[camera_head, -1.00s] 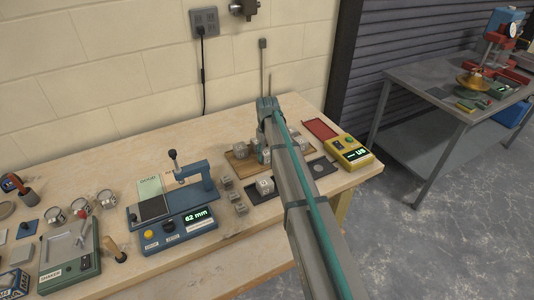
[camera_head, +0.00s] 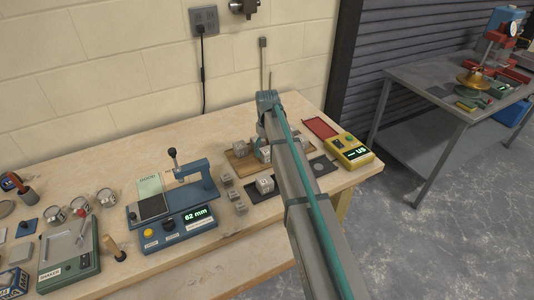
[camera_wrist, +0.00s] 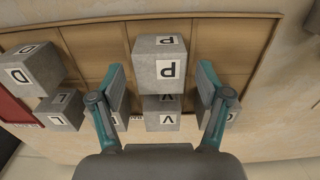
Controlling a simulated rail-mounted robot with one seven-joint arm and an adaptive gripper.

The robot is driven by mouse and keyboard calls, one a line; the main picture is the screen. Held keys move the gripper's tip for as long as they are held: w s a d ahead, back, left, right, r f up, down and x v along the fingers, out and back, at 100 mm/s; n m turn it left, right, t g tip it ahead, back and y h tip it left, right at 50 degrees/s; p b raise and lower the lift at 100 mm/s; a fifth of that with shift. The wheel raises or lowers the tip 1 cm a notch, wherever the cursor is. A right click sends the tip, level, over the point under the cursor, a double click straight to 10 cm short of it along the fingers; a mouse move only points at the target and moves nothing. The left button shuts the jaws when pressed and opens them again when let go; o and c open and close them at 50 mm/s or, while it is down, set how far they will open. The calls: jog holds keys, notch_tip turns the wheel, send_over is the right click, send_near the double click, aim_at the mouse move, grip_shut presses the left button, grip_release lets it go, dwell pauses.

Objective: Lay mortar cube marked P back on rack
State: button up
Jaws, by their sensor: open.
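The grey mortar cube marked P (camera_wrist: 159,62) is in the middle of the wrist view, between the two fingers of my gripper (camera_wrist: 160,88). The gripper is open, with a finger on each side of the cube; I cannot tell whether either touches it. The wooden rack (camera_wrist: 211,38) with divided slots lies beneath the cube. The rack also shows in the head view (camera_head: 238,158), partly hidden by my arm. I cannot tell how firmly the P cube rests on the rack.
A cube marked V (camera_wrist: 161,113) is close beside the P cube. Cubes marked D (camera_wrist: 30,68) and L (camera_wrist: 61,110) stand at the left. Another cube is partly hidden behind the right finger. A yellow meter (camera_head: 350,153) and a red tray (camera_head: 320,128) lie right of my arm.

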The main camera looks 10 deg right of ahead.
aim_at(267, 150)
notch_tip(267, 150, up, 10)
jog(key=b, duration=0.1)
jog(key=shift+b, duration=0.4)
jog(key=shift+r, duration=0.1)
